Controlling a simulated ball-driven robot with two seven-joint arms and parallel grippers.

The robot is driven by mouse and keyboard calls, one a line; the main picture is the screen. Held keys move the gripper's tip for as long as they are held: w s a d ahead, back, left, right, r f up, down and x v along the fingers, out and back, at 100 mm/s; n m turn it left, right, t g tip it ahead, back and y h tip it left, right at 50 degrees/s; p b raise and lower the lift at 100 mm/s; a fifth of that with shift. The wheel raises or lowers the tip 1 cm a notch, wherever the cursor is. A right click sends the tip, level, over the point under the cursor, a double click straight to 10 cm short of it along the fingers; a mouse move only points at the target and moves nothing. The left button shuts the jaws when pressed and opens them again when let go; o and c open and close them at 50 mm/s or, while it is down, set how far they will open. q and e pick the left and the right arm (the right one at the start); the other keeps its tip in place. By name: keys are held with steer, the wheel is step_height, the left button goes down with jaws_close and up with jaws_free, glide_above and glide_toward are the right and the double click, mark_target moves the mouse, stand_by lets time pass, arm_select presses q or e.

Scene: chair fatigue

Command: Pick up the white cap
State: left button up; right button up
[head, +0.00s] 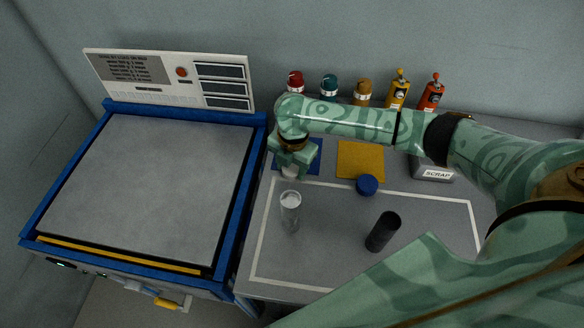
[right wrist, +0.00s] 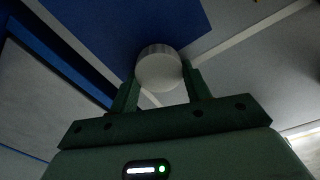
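The white cap (right wrist: 158,70) is round with a ridged side and sits between the two fingertips of my right gripper (right wrist: 161,88) in the right wrist view. The fingers lie against both of its sides, so the gripper looks shut on it. In the head view my right gripper (head: 290,163) points down by the blue mat, and a bit of the white cap (head: 289,172) shows under it. Whether the cap touches the surface below is unclear. My left gripper is not in view.
A clear vial (head: 290,212) stands just in front of the gripper. A blue cap (head: 367,185) and a black cylinder (head: 382,232) are to the right. A blue-framed machine (head: 150,185) stands left.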

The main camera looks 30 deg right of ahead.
mark_target(292, 170)
steer(key=r+p, duration=0.2)
steer(key=r, duration=0.2)
steer(key=shift+s+r+p, duration=0.25)
steer(key=shift+r+p, duration=0.05)
steer(key=shift+p, duration=0.1)
steer(key=s+d+r+p, duration=0.1)
steer(key=s+r+p, duration=0.5)
steer(key=s, duration=0.7)
step_height(292, 170, up, 2)
steer(key=shift+s+d+r, duration=0.2)
steer(key=shift+d, duration=0.15)
